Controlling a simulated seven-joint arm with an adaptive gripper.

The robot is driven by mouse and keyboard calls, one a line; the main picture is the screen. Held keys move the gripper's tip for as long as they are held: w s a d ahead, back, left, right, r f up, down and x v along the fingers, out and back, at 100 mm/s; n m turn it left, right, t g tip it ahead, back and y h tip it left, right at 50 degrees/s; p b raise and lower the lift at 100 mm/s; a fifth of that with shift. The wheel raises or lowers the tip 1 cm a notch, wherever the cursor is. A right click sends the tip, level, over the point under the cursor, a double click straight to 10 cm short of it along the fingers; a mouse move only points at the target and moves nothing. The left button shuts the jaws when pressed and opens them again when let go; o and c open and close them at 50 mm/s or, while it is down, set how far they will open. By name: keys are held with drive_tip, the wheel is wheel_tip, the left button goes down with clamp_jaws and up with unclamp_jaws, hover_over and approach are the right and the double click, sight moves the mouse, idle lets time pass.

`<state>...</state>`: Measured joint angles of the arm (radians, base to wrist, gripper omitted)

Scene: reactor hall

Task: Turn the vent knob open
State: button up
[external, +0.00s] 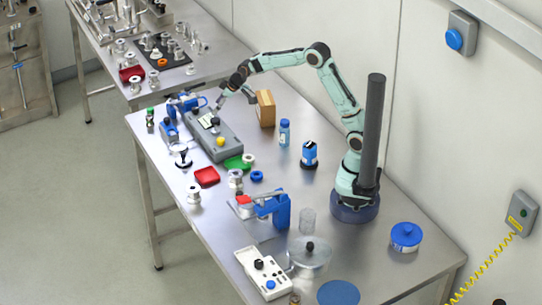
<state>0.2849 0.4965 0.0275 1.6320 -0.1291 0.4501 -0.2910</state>
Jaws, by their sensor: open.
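A long grey control box (226,132) lies on the steel table at the left. It carries a yellow knob (220,142) near its front end and a white label plate (206,120) near its far end. A small dark part shows beside the plate; I cannot tell whether it is the vent knob. My gripper (233,98) is open above the far end of the box, pointing down. Whether a fingertip touches anything is too small to tell. A white panel (251,262) at the table's front also has a black knob (259,264) and a blue button.
A blue clamp (184,104) stands left of the box and a wooden block (265,108) right of it.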

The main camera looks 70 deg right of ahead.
drive_tip(key=m+g, duration=0.1)
drive_tip(key=g, duration=0.1)
approach(221, 139)
drive_tip(key=x, duration=0.3)
drive_tip(key=shift+s+d, duration=0.1)
drive_tip(key=x, duration=0.6)
clamp_jaws()
